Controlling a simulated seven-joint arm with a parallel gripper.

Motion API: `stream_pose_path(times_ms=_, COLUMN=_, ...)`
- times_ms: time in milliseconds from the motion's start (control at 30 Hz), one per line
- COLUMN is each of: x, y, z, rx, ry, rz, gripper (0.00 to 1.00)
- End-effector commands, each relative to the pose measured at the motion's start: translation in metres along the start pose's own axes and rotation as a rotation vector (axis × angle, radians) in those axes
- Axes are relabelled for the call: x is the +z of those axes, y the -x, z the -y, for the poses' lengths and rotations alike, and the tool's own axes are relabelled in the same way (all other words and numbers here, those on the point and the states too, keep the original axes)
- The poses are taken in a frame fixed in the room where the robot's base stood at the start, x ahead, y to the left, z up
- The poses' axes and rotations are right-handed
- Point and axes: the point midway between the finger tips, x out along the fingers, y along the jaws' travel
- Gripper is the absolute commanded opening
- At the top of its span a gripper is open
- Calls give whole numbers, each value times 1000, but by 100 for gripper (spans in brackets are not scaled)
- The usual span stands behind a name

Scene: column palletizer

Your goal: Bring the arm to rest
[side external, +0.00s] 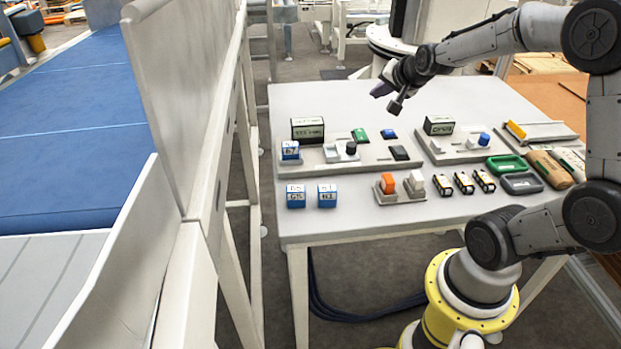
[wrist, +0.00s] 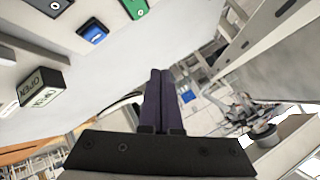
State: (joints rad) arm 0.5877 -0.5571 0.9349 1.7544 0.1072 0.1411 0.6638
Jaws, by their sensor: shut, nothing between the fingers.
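My gripper (side external: 388,92) hangs in the air above the back part of the white table (side external: 340,222) in the side external view. In the wrist view its two dark fingers (wrist: 160,85) lie side by side, shut, with nothing held. The fingertips are clear of everything on the table. My arm reaches in from the right of the side external view.
Panels with displays, buttons and knobs (side external: 345,160) stand on the table below my gripper. Two blue boxes (side external: 296,196), an orange and a white switch (side external: 388,183) and small striped blocks (side external: 465,183) stand nearer the front. A conveyor (side external: 75,125) with a tall side wall is at left.

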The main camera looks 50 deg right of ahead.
Motion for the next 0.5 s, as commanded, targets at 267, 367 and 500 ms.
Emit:
stream_pose_path(times_ms=267, x=85, y=132, z=83, rx=-229, ry=385, rz=154, gripper=0)
stream_pose_path(times_ms=367, x=118, y=176, z=72, rx=-270, ry=572, rz=223, gripper=0)
stream_pose_path(times_ms=500, x=154, y=219, z=32, rx=-293, ry=838, rz=320, gripper=0)
